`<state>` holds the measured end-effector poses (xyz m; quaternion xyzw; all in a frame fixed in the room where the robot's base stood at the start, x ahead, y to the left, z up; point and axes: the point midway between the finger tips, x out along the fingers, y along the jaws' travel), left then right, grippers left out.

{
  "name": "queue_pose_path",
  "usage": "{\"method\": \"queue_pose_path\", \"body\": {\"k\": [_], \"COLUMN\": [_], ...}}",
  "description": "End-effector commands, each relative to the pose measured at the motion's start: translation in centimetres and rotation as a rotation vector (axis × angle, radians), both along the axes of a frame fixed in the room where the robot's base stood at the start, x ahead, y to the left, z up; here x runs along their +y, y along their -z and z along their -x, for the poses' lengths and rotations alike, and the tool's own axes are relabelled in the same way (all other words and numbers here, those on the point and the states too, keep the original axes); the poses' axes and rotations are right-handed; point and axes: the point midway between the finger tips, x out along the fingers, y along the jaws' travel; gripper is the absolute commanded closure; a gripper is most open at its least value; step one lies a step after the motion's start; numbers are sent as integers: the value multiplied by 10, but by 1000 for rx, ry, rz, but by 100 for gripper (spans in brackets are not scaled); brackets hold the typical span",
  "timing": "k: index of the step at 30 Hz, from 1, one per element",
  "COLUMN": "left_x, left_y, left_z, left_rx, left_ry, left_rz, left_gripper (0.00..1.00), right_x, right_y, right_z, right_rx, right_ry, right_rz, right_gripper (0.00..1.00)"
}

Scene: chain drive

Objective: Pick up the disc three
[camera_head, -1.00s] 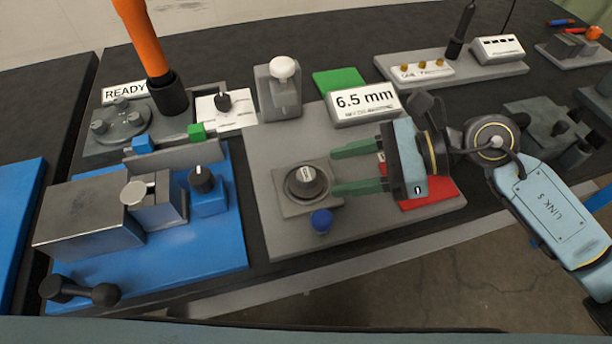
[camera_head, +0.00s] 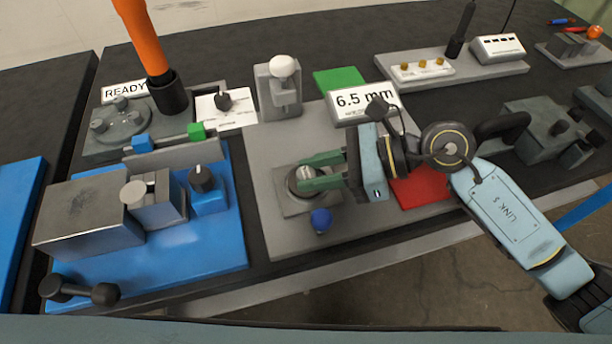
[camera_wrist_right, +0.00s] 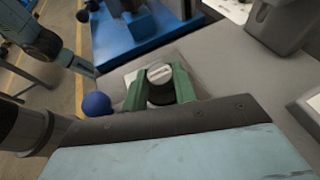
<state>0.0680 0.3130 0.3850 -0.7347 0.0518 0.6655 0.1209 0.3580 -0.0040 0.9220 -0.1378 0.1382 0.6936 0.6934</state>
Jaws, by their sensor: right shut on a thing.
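The disc (camera_head: 293,183) is a dark round piece with a light top mark. It sits on a square grey base plate in the middle of the grey board in the head view. My right gripper (camera_head: 303,172) has its green fingers on both sides of the disc and is shut on it. The right wrist view shows the disc (camera_wrist_right: 160,90) between the two green fingers, its top marking facing up. The fingers hide part of its sides. My left gripper is not visible in the head view; a blue-grey arm part shows at the upper left of the wrist view.
A blue ball knob (camera_head: 321,220) stands just in front of the disc's base. A red pad (camera_head: 422,188) lies right of it under my right wrist. The 6.5 mm display (camera_head: 350,102) and the white-knobbed grey block (camera_head: 280,92) stand behind. A blue fixture (camera_head: 200,250) is at left.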

Motion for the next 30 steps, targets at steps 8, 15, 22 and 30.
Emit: {"method": "queue_pose_path", "body": {"k": [8, 15, 22, 30], "left_x": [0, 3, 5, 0], "left_y": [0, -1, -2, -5], "left_z": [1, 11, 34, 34], "left_rx": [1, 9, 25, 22], "left_ry": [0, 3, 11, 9], "left_rz": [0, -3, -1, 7], "left_gripper": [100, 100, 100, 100], "right_x": [0, 0, 0, -15], "right_y": [-1, -20, -67, -96], "right_z": [0, -1, -1, -10], "right_rx": [-1, -6, -7, 1], "right_ry": [1, -1, -1, 59], "right_rz": [-1, -2, -2, -1], "right_gripper": [100, 100, 100, 100]}}
